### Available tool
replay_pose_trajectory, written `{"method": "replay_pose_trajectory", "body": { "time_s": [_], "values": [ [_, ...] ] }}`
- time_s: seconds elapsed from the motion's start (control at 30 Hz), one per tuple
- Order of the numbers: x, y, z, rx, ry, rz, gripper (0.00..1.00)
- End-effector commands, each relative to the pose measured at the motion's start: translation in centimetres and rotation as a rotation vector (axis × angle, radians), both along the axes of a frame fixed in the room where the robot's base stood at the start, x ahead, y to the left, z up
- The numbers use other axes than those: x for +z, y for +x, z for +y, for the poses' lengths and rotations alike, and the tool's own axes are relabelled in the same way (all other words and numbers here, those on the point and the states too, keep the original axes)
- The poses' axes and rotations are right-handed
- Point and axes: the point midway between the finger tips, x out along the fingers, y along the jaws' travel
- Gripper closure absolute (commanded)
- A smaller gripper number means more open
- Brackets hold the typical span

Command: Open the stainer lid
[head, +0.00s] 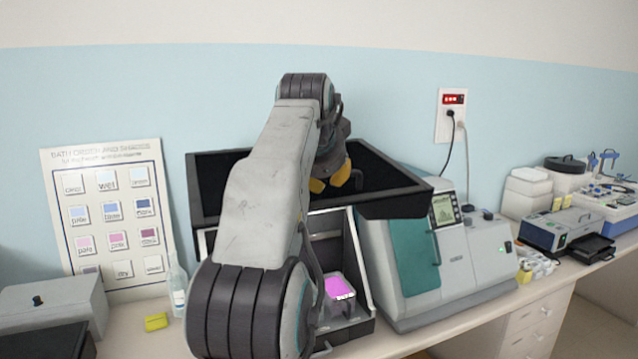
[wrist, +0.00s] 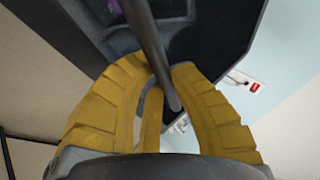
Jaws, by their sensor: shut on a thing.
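A black, shallow, tray-shaped lid (head: 395,204) is raised and tilted above an open grey-and-black stainer box (head: 357,262). A glowing pink tray (head: 338,287) shows inside the box. My gripper (head: 335,181) has yellow fingers and is in front of the lid's dark inner side. In the wrist view, my gripper (wrist: 163,85) is shut on a thin dark bar (wrist: 150,40), which looks like a handle. Dark panels lie behind the bar. My arm covers the left part of the lid and box, and where the bar joins is not clear.
A grey machine (head: 475,255) with a teal front stands close on the right. A stain chart (head: 108,215), a bottle (head: 178,285) and a yellow block (head: 156,322) are on the left. A wall outlet (head: 451,115) with cords is behind. Little bench is free.

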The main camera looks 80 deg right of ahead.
Motion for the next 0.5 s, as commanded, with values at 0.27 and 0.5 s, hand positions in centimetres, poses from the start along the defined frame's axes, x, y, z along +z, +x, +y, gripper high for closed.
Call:
{"method": "replay_pose_trajectory", "body": {
  "time_s": [0.27, 0.5],
  "values": [
    [0.21, -0.32, -0.09, 0.003, 0.016, 0.011, 1.0],
    [0.24, -0.33, -0.07, 0.004, 0.017, 0.012, 1.0]
  ]
}}
